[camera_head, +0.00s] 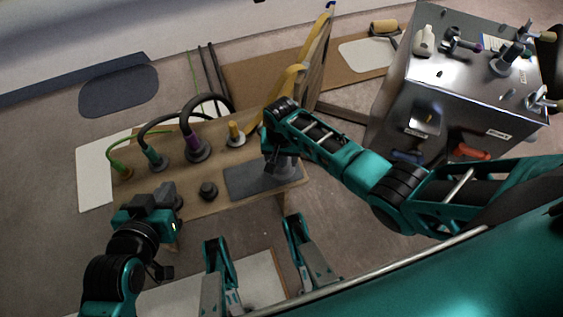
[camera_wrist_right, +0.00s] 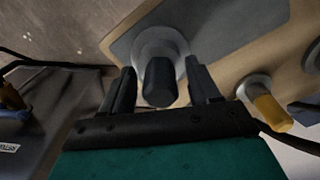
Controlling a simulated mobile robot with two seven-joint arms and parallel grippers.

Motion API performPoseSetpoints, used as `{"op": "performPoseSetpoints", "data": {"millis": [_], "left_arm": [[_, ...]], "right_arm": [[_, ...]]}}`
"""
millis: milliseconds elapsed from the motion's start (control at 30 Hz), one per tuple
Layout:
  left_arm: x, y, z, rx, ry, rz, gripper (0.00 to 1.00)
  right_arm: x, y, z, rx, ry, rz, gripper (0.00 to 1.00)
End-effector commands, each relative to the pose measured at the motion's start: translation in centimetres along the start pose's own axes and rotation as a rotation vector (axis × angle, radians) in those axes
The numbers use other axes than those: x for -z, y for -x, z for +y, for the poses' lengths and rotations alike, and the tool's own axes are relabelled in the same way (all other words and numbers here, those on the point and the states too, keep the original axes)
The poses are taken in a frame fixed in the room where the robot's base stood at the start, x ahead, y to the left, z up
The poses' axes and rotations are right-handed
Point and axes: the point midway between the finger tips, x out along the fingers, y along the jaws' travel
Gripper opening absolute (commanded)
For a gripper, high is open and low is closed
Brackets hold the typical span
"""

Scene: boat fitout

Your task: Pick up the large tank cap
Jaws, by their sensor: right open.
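A grey cap with a wide round flange (camera_wrist_right: 148,44) and a dark upright knob (camera_wrist_right: 160,82) stands on a dark grey mat; it looks like the large tank cap. In the head view it is mostly hidden under my right gripper (camera_head: 277,150). In the right wrist view my right gripper (camera_wrist_right: 163,90) is open, with one finger on each side of the knob; I cannot tell whether they touch it. My left gripper (camera_head: 168,198) is low at the near left edge of the wooden table; its fingers are too unclear to judge.
The wooden table (camera_head: 225,195) holds a smaller dark cap (camera_head: 208,190), a yellow-topped fitting (camera_head: 236,132) and fittings with purple (camera_head: 195,148), teal (camera_head: 154,156) and green hoses. The dark mat (camera_head: 245,182) is otherwise bare. A metal cabinet (camera_head: 395,110) stands to the right.

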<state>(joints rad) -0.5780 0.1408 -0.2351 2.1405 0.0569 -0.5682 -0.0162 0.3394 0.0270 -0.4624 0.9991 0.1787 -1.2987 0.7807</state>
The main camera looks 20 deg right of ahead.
Motion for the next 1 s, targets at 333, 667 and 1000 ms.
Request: {"op": "performPoseSetpoints", "data": {"millis": [333, 667, 1000], "left_arm": [[0.1, 0.0, -0.1, 0.002, -0.001, 0.005, 0.0], [0.1, -0.1, -0.4, 0.009, -0.001, 0.005, 0.0], [1.4, 0.8, -0.5, 0.014, -0.001, 0.013, 0.0]], "right_arm": [[0.0, 0.1, 0.0, 0.0, 0.0, 0.0, 0.33], [0.0, 0.1, 0.0, 0.0, 0.0, 0.0, 0.02], [0.0, 2.9, 0.0, 0.002, 0.0, 0.001, 0.0]]}}
